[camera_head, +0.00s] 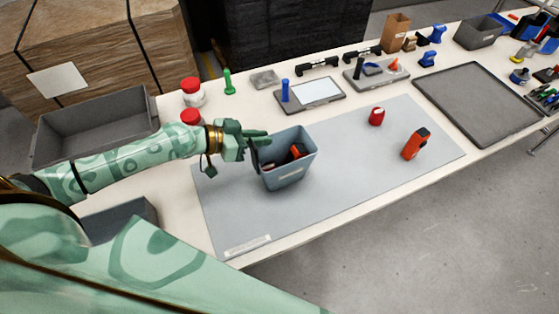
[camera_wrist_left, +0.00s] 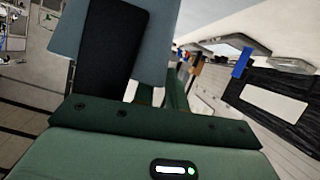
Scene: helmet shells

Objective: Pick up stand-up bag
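A brown upright thing (camera_head: 395,32), which looks like the stand-up bag, stands at the back of the table in the head view, far right of my left gripper. My left gripper (camera_head: 257,145) is at the left rim of a blue-grey bin (camera_head: 289,176). Its green and black fingers appear apart, one reaching over the rim; whether they touch the wall is unclear. In the left wrist view the black finger lies in front of the bin wall (camera_wrist_left: 158,40). An orange-and-black item (camera_head: 298,151) lies inside the bin. My right gripper is not in view.
An orange device (camera_head: 416,144) and a red object (camera_head: 377,116) lie on the grey mat (camera_head: 350,170). Red-lidded jars (camera_head: 192,92) and a green tool (camera_head: 229,82) stand behind my left arm. A dark tray (camera_head: 476,103) is at right. The mat's front is clear.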

